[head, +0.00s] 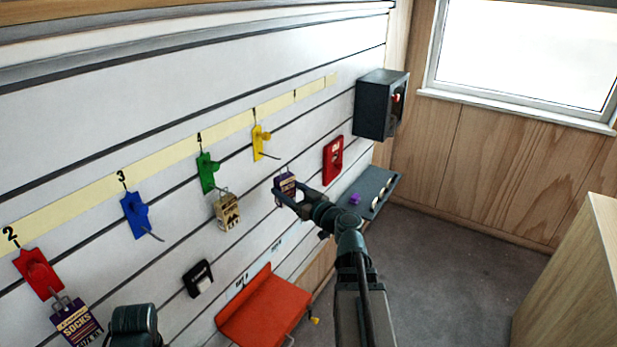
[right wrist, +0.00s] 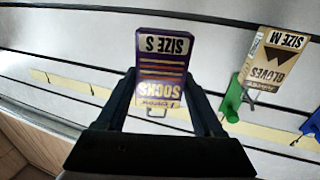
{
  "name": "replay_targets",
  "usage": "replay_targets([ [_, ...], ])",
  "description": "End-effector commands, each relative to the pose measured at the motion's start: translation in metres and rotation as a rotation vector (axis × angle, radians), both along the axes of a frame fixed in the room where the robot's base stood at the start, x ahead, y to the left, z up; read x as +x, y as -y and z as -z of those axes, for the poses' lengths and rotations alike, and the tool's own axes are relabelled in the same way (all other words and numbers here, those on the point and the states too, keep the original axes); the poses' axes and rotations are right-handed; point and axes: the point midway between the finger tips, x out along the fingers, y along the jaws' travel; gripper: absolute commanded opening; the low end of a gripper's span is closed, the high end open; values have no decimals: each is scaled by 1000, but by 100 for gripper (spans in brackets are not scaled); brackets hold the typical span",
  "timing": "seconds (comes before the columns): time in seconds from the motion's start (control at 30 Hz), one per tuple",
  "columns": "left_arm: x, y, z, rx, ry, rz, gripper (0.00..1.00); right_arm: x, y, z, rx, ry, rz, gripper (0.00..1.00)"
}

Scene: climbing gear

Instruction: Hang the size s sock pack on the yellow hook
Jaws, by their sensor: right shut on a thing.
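The purple size S sock pack (head: 287,182) is in my right gripper (head: 285,194), held in front of the slatted wall. In the right wrist view the pack (right wrist: 163,68) sits between the two fingers (right wrist: 163,88), with its "SIZE S" label upside down. The yellow hook (head: 259,143) is on the wall, up and to the left of the pack in the head view. Its prong is bare and the pack is apart from it. I cannot make out the yellow hook in the right wrist view. My left gripper is not seen; only a dark part of my left arm shows.
The green hook (head: 207,172) carries a size M gloves pack (head: 227,211). The blue hook (head: 136,215) is empty. The red hook (head: 39,273) holds another socks pack (head: 76,322). An orange shelf (head: 265,310), a grey shelf (head: 375,187) and a dark box (head: 379,105) jut from the wall.

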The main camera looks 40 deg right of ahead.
Motion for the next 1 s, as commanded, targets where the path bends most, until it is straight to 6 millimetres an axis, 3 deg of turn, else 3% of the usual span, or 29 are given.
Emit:
replay_targets([
  [0.03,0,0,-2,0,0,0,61,6,22,-2,0,0,4,12],
  [0.1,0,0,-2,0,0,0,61,7,39,-2,0,0,0,12],
  [0.23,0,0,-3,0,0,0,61,6,56,-3,0,0,-6,12],
  [0.53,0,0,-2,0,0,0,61,8,57,-2,0,0,-9,12],
  [1.0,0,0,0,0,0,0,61,32,47,0,0,0,-10,12],
])
